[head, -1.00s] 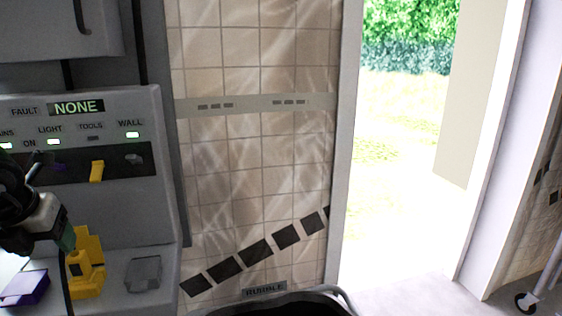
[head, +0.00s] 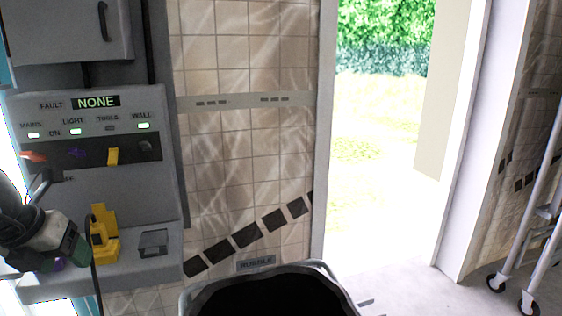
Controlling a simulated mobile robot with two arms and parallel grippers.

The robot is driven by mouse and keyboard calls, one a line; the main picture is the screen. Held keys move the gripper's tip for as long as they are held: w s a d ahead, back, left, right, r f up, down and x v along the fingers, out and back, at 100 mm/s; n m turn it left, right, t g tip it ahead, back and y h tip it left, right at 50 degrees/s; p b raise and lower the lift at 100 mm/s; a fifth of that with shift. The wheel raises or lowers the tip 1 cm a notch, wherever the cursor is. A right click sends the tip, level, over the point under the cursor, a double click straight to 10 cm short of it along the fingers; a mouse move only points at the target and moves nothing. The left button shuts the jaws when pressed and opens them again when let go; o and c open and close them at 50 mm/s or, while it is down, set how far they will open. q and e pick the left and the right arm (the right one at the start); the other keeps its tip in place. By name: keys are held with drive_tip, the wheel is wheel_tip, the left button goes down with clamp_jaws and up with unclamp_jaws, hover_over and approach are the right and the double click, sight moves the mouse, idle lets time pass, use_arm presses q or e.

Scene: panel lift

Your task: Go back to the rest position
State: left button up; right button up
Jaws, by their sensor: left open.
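My left gripper (head: 72,252) shows at the left edge, with a dark wrist and a pale body. It is open and I see nothing held in it. It is in front of the shelf (head: 130,272) of a grey control panel (head: 60,105), left of a yellow holder (head: 104,235). Part of a purple piece (head: 57,264) shows beside the gripper, which hides some of it. My right gripper is out of view.
The panel reads fault NONE; mains, light and wall lamps are green, tools is dark. A yellow switch (head: 113,157) sits below. A black bin (head: 270,297) stands under the RUBBLE sign (head: 256,263). A doorway opens outside; a wheeled metal frame (head: 535,235) stands right.

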use_arm(q)
drive_tip(key=s+d+n+t+h, duration=0.1)
drive_tip(key=d+n+t+h, duration=0.15)
drive_tip(key=d+h, duration=0.8)
drive_tip(key=s+d+n+t+h, duration=0.2)
drive_tip(key=d+t+h, duration=0.2)
drive_tip(key=d+h, duration=0.65)
drive_tip(key=s+a+f+n+t+y, duration=0.15)
drive_tip(key=a+f+n+y, duration=0.25)
drive_tip(key=f+n+y, duration=0.7)
drive_tip(key=s+a+f+n+t+y, duration=0.15)
drive_tip(key=a+f+n+y, duration=0.4)
drive_tip(key=n+y, duration=0.8)
drive_tip(key=s+d+f+n+g+h, duration=0.35)
drive_tip(key=s+f+g, duration=0.75)
drive_tip(key=s+f, duration=0.5)
wheel_tip(320, 180, down, 21)
drive_tip(key=s+g+p, duration=0.1)
drive_tip(key=s+p, duration=0.2)
drive_tip(key=p, duration=0.3)
drive_tip(key=s+a+f+p, duration=0.1)
drive_tip(key=s+f, duration=0.4)
drive_tip(key=s, duration=0.2)
drive_tip(key=s+a+f+g+y+p, duration=0.1)
drive_tip(key=s+f+p, duration=0.1)
drive_tip(key=s+f, duration=0.3)
drive_tip(key=s, duration=0.3)
drive_tip(key=shift+f+m, duration=0.25)
drive_tip(key=shift+m, duration=0.1)
